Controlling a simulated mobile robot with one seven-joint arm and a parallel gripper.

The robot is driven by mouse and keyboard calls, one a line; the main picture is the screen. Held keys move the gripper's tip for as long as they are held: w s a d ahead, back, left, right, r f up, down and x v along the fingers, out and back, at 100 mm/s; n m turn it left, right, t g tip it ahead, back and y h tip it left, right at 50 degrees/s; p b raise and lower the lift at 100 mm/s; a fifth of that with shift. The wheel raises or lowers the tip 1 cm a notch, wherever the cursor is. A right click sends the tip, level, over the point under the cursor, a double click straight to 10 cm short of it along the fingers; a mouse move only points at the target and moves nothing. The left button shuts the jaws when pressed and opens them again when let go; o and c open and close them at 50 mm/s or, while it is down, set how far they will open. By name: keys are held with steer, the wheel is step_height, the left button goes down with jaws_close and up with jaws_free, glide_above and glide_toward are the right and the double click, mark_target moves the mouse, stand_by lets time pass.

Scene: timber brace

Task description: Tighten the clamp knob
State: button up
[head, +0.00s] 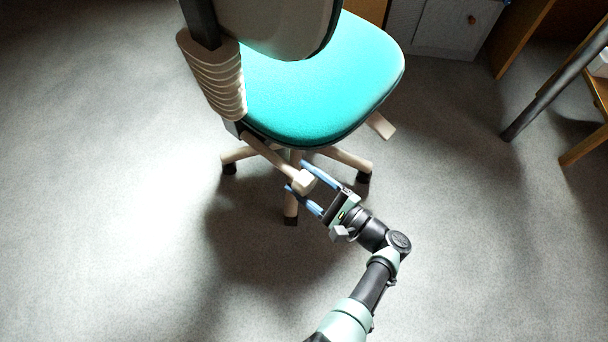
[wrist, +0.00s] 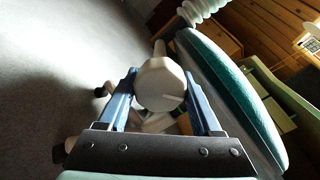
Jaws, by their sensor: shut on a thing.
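The clamp knob (head: 304,182) is a cream, faceted knob on the end of a rod under the rear of the teal office chair seat (head: 320,85). My gripper (head: 304,177) reaches it from the lower right, with one blue finger on each side. In the wrist view the knob (wrist: 160,84) sits between the fingertips of my gripper (wrist: 160,90), which is shut on it. The far side of the knob and the exact finger contact are hidden.
The chair's beige legs (head: 345,158) with dark casters spread below the seat. A ribbed beige sleeve (head: 212,75) and backrest rise above. A second lever (head: 380,125) sticks out at right. A grey table leg (head: 545,105) stands at far right. The grey carpet is clear at left.

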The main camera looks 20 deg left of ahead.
steer(key=m+p, duration=0.1)
steer(key=m, duration=0.4)
steer(key=shift+s+m, duration=0.1)
steer(key=shift+m, duration=0.3)
steer(key=shift+m+p, duration=0.55)
steer(key=shift+m, duration=1.65)
steer(key=shift+f, duration=0.1)
steer(key=o, duration=1.4)
steer(key=shift+c, duration=0.2)
steer(key=v, duration=1.3)
steer(key=shift+b, duration=0.35)
